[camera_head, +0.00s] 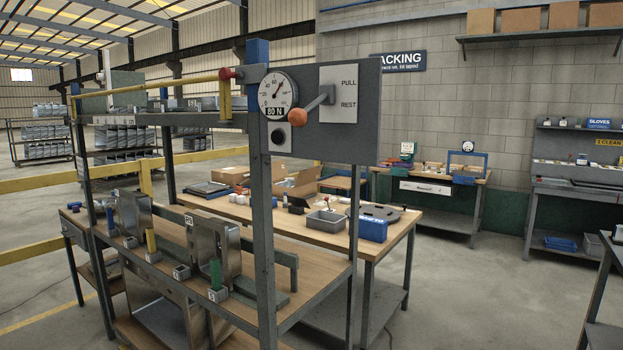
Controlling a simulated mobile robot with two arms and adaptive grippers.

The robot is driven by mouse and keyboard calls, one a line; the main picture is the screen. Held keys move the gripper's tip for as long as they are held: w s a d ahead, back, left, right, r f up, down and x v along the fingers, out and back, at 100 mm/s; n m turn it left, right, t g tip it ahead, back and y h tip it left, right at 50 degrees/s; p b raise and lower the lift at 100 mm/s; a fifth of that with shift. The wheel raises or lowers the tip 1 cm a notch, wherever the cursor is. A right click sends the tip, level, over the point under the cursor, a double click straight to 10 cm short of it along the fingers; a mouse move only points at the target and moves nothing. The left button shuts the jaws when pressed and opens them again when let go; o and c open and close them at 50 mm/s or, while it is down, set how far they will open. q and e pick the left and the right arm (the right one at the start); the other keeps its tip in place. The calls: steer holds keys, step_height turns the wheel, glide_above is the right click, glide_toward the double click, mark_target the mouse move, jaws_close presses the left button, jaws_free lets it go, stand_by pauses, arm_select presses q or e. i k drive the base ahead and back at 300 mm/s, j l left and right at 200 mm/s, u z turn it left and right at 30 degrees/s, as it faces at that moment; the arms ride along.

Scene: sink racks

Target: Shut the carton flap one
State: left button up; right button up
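A brown cardboard carton (284,189) sits at the back of the wooden packing table in the middle of the camera_head view. One flap (304,178) stands raised at an angle on its right, so the carton looks open. The carton is small and far off, and I cannot tell which flap is flap one. A second brown carton (231,175) lies to its left, with its flaps unclear. Neither of my grippers is in view.
A metal rack with a gauge panel (351,125) and post (263,230) stands close in front. Open floor (455,290) lies to the right.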

mark_target(305, 177)
steer(key=i+l+z, duration=0.5)
steer(key=i, duration=0.2)
steer(key=i+z, duration=0.45)
steer(key=i, duration=3.15)
steer(key=i+u, duration=0.1)
steer(key=i, duration=1.05)
steer(key=i+u, duration=0.1)
steer(key=i, duration=0.6)
steer(key=i+l, duration=0.15)
steer(key=i, duration=0.5)
steer(key=i+l+u, duration=0.15)
steer(key=i, duration=0.55)
steer(key=i+j+u, duration=0.15)
steer(key=i+u, duration=0.15)
steer(key=u, duration=0.15)
steer(key=i+u, duration=0.7)
steer(key=u, duration=0.2)
steer(key=i+l+u, duration=0.2)
steer(key=u, duration=0.2)
steer(key=i, duration=0.1)
